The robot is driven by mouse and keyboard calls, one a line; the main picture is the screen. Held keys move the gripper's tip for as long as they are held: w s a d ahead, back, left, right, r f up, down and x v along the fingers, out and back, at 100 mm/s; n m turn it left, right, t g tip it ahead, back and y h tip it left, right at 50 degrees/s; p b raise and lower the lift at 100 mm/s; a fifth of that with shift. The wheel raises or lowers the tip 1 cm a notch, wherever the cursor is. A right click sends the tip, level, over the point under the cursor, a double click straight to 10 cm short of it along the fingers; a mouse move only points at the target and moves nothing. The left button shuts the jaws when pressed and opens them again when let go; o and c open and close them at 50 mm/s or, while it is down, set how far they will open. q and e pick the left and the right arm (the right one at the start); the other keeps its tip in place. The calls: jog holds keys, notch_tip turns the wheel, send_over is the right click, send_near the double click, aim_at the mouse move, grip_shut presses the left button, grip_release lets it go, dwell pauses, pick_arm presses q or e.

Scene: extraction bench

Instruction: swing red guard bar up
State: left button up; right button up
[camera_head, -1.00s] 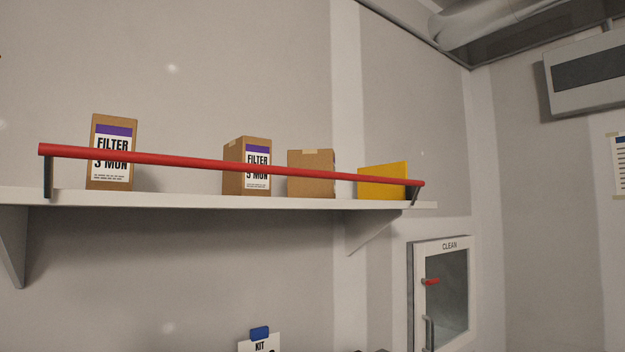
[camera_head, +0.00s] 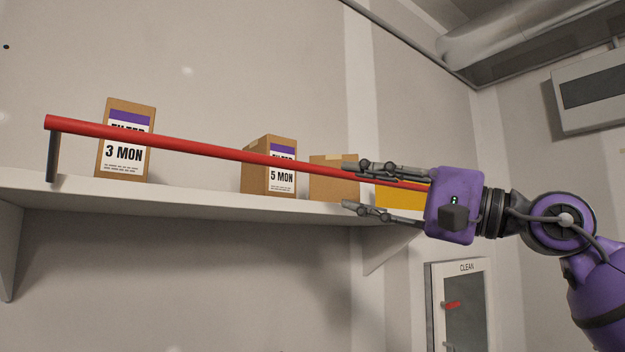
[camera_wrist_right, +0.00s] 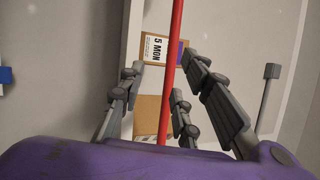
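The red guard bar (camera_head: 190,146) runs along the front of the white shelf (camera_head: 200,204), its left end on a dark upright arm (camera_head: 53,157). Its right end is hidden behind my right gripper. My right gripper (camera_head: 347,188) reaches in from the right at the bar's right part, its fingers apart and pointing left. In the right wrist view the bar (camera_wrist_right: 172,70) passes between the spread fingers of the gripper (camera_wrist_right: 160,72). I cannot tell whether a finger touches it. My left gripper is not in view.
On the shelf behind the bar stand a 3 MON filter box (camera_head: 122,160), a 5 MON box (camera_head: 281,182), a plain carton (camera_head: 328,186) and a yellow box (camera_head: 395,198), partly covered by my gripper. A cabinet marked CLEAN (camera_head: 466,267) hangs below right.

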aim_at(328, 171)
jog(key=shift+n, duration=0.5)
jog(key=a+r, duration=0.1)
jog(key=w+a+r+p, duration=0.1)
jog(key=a, duration=0.1)
jog(key=w+a+r+p, duration=0.1)
jog(key=a, duration=0.1)
jog(key=shift+w+a+r, duration=0.1)
jog(key=shift+w+r, duration=0.05)
jog(key=shift+r, duration=0.2)
jog(key=shift+w+a, duration=0.35)
jog(key=shift+a, duration=0.1)
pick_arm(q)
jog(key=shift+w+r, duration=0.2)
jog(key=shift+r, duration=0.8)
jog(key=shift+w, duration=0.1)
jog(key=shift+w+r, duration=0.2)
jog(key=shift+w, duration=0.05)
pick_arm(e)
grip_shut()
